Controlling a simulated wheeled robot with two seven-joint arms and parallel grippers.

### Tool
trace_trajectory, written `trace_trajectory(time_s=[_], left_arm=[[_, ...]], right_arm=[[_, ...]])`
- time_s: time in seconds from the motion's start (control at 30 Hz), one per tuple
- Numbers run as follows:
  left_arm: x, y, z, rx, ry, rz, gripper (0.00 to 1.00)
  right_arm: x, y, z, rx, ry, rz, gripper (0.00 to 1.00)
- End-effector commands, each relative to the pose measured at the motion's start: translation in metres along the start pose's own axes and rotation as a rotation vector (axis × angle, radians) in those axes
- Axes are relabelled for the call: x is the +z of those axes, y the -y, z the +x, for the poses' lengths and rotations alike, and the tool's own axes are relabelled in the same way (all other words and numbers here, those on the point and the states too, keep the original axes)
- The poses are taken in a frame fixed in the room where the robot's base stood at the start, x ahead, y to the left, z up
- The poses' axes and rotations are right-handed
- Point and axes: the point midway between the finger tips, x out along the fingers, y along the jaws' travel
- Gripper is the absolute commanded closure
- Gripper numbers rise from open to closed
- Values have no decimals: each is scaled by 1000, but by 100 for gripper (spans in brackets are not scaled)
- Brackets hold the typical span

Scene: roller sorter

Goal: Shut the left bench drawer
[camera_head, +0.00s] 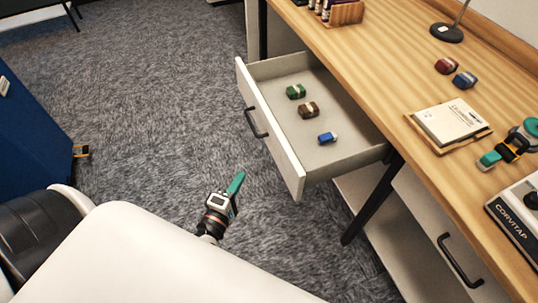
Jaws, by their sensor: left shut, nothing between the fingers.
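The left bench drawer (285,149) is pulled far out from under the wooden bench, with its white front panel facing the open floor. Its black handle (257,122) is on the panel's outer face. In the drawer lie a green roll-like item (296,92), a brown one (308,110) and a small blue and white one (328,138). My left gripper (237,183), with teal fingers, is shut and empty. In the picture it is below and left of the panel's near end, apart from it.
A second, closed drawer with a black handle (460,261) is at the lower right. A dark bench leg (374,203) stands between the two. The bench top (390,75) holds a boxed pad (449,123) and several small items. Grey carpet (165,95) is clear in front of the open drawer.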

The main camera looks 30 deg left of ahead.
Motion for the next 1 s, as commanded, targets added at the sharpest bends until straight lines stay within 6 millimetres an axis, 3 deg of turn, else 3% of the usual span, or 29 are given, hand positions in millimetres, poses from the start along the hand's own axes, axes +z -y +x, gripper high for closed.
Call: trace_trajectory(time_s=[0.43, 0.7, 1.0], left_arm=[[-1, 2, 93, -1, -1, 4, 100], [-26, 0, 113, 2, -1, 3, 100], [-29, -1, 116, 3, -2, 5, 100]], right_arm=[[4, 0, -11, 0, 4, 0, 57], [1, 0, -16, 0, 0, 0, 57], [0, 0, -16, 0, -2, 0, 57]])
